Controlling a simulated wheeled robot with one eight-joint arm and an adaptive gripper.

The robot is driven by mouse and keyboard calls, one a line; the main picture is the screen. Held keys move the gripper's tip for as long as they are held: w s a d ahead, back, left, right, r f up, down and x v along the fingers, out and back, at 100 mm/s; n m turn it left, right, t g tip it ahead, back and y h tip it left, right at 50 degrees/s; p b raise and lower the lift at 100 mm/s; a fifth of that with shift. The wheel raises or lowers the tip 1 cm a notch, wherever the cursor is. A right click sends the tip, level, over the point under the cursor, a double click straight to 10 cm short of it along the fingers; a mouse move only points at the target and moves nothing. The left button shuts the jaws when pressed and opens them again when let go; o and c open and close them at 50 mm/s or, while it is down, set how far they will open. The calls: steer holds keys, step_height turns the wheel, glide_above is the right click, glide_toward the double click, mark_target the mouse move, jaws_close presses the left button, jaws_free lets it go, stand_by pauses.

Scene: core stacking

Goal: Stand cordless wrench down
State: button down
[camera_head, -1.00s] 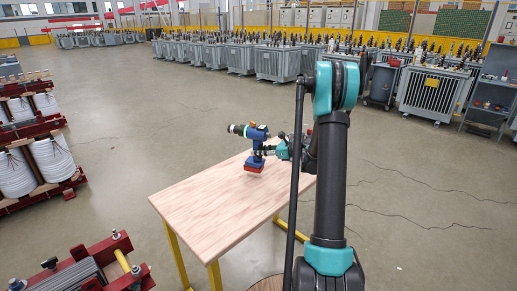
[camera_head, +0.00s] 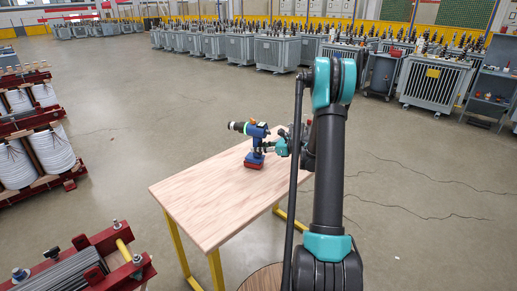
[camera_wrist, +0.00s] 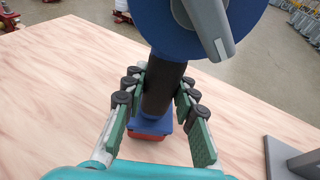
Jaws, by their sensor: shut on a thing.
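The cordless wrench (camera_head: 256,130) is blue with a dark nose pointing left and a red-bottomed battery base. It is upright at the far part of the wooden table (camera_head: 200,206). My gripper (camera_head: 278,147) is at its handle from the right side. In the wrist view, the fingers of my gripper (camera_wrist: 163,100) are shut on the dark handle of the wrench (camera_wrist: 160,86), one on each side. The blue and red base shows below the fingers. The base looks at or very near the tabletop; I cannot tell for certain whether it touches.
The near part of the table is bare. A grey metal piece (camera_wrist: 288,160) shows at the right in the wrist view. Red frames with white coils (camera_head: 48,155) stand on the floor at the left. Grey transformers (camera_head: 277,52) line the back.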

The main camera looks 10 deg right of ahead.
steer(key=shift+f, duration=0.25)
stand_by(0.3)
steer(key=c, duration=1.1)
jaws_free()
steer(key=shift+c, duration=0.2)
steer(key=v, duration=1.2)
